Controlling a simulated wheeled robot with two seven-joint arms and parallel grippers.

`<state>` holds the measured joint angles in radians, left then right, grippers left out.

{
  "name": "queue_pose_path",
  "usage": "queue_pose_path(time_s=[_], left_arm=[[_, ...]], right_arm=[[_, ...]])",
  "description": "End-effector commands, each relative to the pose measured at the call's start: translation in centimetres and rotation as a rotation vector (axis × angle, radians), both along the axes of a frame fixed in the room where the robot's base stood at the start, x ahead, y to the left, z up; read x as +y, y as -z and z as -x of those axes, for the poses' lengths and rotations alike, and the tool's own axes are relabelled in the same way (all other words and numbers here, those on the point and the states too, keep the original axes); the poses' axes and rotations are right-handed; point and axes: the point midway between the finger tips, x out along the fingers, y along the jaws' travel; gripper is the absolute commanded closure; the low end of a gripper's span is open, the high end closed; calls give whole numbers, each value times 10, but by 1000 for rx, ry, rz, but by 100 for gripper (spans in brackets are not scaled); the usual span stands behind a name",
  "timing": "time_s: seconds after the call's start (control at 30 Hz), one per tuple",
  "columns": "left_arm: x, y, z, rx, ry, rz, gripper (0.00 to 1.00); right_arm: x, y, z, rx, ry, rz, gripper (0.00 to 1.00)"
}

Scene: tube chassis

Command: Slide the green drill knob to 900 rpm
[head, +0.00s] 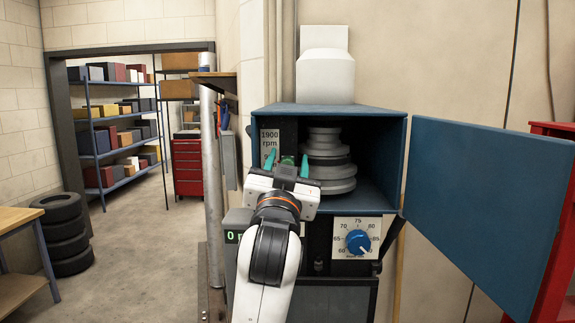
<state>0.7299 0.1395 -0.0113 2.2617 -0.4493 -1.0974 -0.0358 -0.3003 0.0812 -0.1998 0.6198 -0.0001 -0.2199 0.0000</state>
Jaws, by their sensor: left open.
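The drill head is a blue housing (330,109) with its front open, showing a grey stepped pulley (326,165) inside. A pale scale plate (270,138) on its left reads "1900 rpm" at the top; its lower part is mostly hidden by my gripper. The small green knob (288,160) shows between the teal fingertips of my left gripper (287,165). The gripper is open, with a finger on each side of the knob; I cannot tell whether either touches it. No 900 mark is visible. My right gripper is not in view.
The blue door (487,205) stands open to the right. A blue dial (358,242) and a green "0" display (232,236) sit below the housing. A red cabinet (550,240) is at far right. Tyres (64,235) and shelves stand left, with open floor between.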

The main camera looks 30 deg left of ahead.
Motion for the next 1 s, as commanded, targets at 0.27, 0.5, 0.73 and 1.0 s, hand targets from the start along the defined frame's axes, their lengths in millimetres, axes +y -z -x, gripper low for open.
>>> queue_pose_path(time_s=[0.27,0.5,0.73,1.0], left_arm=[[-9,12,18,-4,2,1,55],[-34,36,65,-6,5,3,55],[-45,47,88,-7,0,3,55],[-50,47,98,-2,0,1,55]], right_arm=[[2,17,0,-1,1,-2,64],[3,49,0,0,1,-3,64],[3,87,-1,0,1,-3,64],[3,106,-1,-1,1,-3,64]])
